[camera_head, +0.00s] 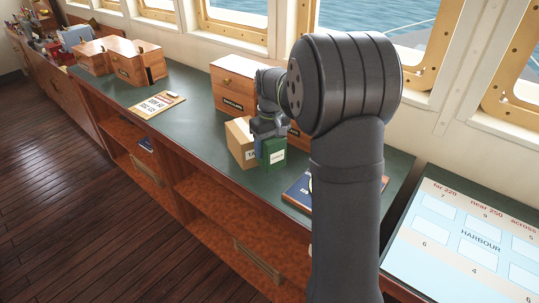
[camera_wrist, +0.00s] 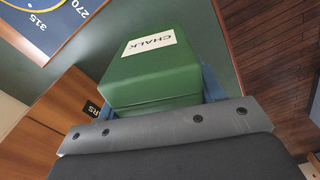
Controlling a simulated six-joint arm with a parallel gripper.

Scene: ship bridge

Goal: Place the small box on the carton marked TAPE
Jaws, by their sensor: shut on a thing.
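The small box is green with a white CHALK label; in the head view the green box (camera_head: 273,152) is below my gripper (camera_head: 268,128), and it fills the middle of the wrist view (camera_wrist: 155,75). My gripper is shut on it, with a blue finger on each side. The tan carton (camera_head: 239,141) stands on the counter just left of the green box, its TAPE marking partly hidden behind the box. The two look side by side; I cannot tell whether the green box touches the counter or carton. The carton does not show clearly in the wrist view.
A wooden drawer box (camera_head: 230,88) stands behind the carton on the green counter (camera_head: 195,100). A blue book or chart (camera_head: 298,190) lies to the right, partly hidden by my arm. A paper card (camera_head: 157,104) lies left, with clear counter between. More wooden boxes (camera_head: 122,62) stand further left.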

